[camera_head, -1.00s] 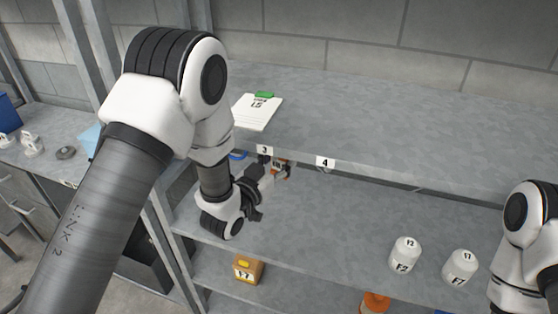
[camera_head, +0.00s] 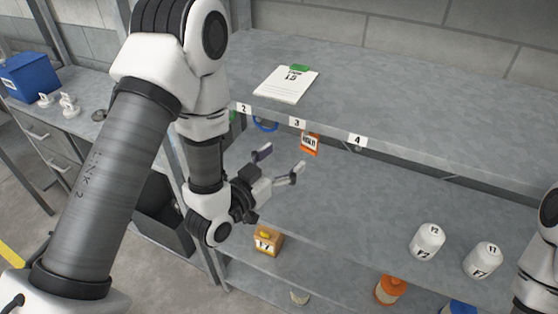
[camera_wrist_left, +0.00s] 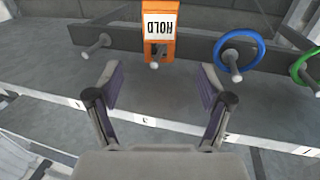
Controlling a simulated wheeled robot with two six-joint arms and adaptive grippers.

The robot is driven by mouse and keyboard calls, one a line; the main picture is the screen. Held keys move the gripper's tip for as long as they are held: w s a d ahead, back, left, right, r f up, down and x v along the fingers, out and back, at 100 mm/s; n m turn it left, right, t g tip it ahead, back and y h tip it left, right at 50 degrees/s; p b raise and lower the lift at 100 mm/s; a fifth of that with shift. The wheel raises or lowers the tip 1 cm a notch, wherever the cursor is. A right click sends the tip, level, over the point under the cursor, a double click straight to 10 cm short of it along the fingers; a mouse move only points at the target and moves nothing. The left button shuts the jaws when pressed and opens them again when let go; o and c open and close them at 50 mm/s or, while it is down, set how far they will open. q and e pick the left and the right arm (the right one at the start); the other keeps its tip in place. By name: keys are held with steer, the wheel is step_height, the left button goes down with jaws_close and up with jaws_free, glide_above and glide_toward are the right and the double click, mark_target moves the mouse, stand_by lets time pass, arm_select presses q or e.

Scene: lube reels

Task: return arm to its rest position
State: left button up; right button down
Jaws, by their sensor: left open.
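My left gripper (camera_head: 281,162) is open and empty in front of the shelf's underside; its two spread fingers also show in the left wrist view (camera_wrist_left: 160,88). An orange-and-white tag (camera_head: 310,144) hangs below shelf label 3. In the left wrist view the tag (camera_wrist_left: 158,38), reading HOLD, hangs at a peg beyond the fingers, apart from them. My left arm (camera_head: 118,165) is stretched forward from the lower left. Only part of my right arm (camera_head: 538,262) shows at the right edge; its gripper is out of view.
A blue ring (camera_wrist_left: 239,34) and a green ring (camera_wrist_left: 294,66) hang on neighbouring pegs. A clipboard (camera_head: 286,86) lies on the upper shelf. White bottles (camera_head: 427,242) stand on the shelf below, with a yellow-orange box (camera_head: 268,241) lower down. A blue bin (camera_head: 30,76) is at left.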

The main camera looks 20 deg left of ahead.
arm_select(q)
steer(key=s+a+f+n+g+y+b, duration=0.15)
steer(key=s+f+g, duration=0.3)
steer(key=f, duration=0.85)
steer(key=s+f+m+g+y+b, duration=0.1)
steer(key=s+f+g+b, duration=0.3)
steer(key=f, duration=0.8)
steer(key=s+a+f+n+g+y, duration=0.1)
steer(key=s+f+g, duration=0.3)
steer(key=s, duration=0.5)
steer(key=s+a+f+n+g+y, duration=0.1)
steer(key=s+a+f+n+g, duration=0.1)
steer(key=s+f+g, duration=0.3)
steer(key=s+f, duration=0.2)
steer(key=s, duration=0.2)
steer(key=shift+s+p, duration=0.25)
steer(key=shift+p, duration=0.05)
steer(key=shift+a+f, duration=0.1)
